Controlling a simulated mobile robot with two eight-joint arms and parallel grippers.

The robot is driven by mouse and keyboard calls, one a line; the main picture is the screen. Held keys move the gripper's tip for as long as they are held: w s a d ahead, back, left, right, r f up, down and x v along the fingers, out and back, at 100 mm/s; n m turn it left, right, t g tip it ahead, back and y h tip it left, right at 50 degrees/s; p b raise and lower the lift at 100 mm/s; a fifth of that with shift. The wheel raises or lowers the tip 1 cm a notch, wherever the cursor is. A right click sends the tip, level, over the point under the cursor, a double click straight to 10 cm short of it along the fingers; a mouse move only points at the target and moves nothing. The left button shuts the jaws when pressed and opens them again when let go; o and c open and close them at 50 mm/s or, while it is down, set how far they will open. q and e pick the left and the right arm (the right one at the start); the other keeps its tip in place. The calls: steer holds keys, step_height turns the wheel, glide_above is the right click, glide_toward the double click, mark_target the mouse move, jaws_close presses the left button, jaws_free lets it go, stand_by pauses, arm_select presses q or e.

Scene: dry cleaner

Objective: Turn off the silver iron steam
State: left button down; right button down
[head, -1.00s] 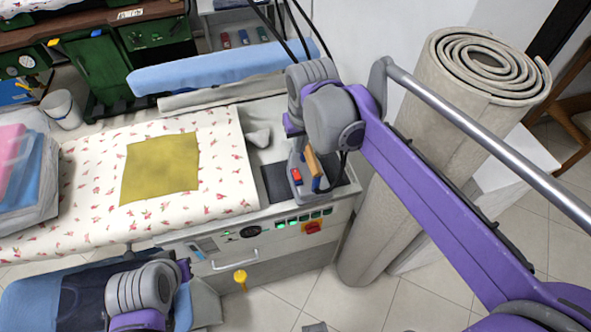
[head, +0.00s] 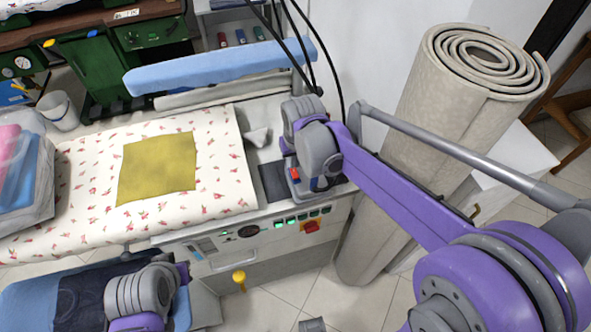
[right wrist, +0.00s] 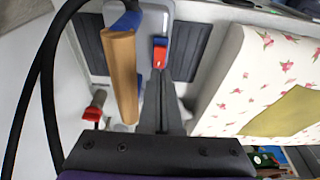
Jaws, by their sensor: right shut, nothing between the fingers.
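The silver iron (right wrist: 185,25) rests on a dark ribbed pad (right wrist: 190,52) at the right end of the ironing table; in the head view my right wrist hides most of it. It has a wooden handle (right wrist: 119,70) with blue ends and a red switch (right wrist: 160,48), also visible in the head view (head: 294,173). My right gripper (right wrist: 160,76) is shut and empty. Its tips point at the red switch from close by; I cannot tell if they touch. My left arm's wrist shows at the lower left of the head view; its fingers cannot be made out.
The table's front panel (head: 260,255) has green switches and a red knob (head: 311,226). A flowered cover with a yellow cloth (head: 157,170) lies left of the iron. Black hoses hang behind it. A rolled carpet (head: 430,140) stands close on the right.

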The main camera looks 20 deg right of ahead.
mark_target(295, 176)
steer(key=shift+s+f, duration=0.15)
steer(key=shift+f, duration=0.75)
steer(key=shift+s+f, duration=0.1)
steer(key=shift+f, duration=0.75)
steer(key=shift+s+f+b, duration=0.15)
steer(key=shift+f+b, duration=0.25)
steer(key=shift+f, duration=0.05)
steer(key=shift+s+r, duration=0.1)
steer(key=shift+s, duration=0.05)
steer(key=shift+w, duration=0.2)
steer(key=shift+w+r, duration=0.25)
steer(key=shift+w, duration=0.5)
steer(key=shift+s+r, duration=0.1)
